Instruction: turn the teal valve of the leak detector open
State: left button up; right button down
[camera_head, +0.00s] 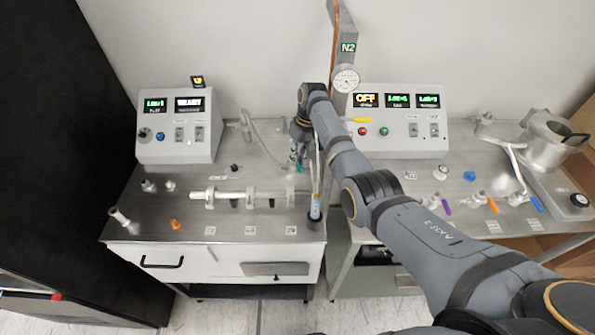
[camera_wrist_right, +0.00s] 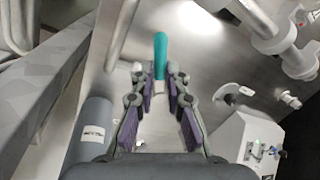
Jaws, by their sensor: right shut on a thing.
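The teal valve handle (camera_wrist_right: 160,55) stands out in the right wrist view, its near end between the fingertips. A small piece of the teal handle (camera_head: 299,168) shows in the head view near the back right of the left bench. My right gripper (camera_head: 298,155) reaches down there from the right, its fingers small and partly hidden by my own arm. In the right wrist view my right gripper (camera_wrist_right: 159,78) is shut on the teal handle. The valve body is mostly hidden. My left gripper is in neither view.
A grey instrument box (camera_head: 180,130) stands at the back left of the left bench. A clear tube assembly (camera_head: 245,196) lies in front of the gripper. A second control box (camera_head: 398,122) reading OFF stands right of my arm. A gauge (camera_head: 346,79) hangs on the N2 post.

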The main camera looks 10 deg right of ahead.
jog(key=shift+w+d+n+b, duration=0.1)
jog(key=shift+d+n+b, duration=0.2)
jog(key=shift+n, duration=0.5)
jog(key=shift+w+n, duration=0.1)
jog(key=shift+n, duration=0.3)
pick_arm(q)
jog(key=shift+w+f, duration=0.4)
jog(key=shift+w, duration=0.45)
pick_arm(e)
jog(key=c, duration=1.4)
grip_release()
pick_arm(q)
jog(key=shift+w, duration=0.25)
pick_arm(e)
jog(key=shift+o, duration=0.2)
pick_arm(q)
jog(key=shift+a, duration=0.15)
pick_arm(e)
jog(key=shift+r, duration=0.1)
notch_tip(320, 180, up, 10)
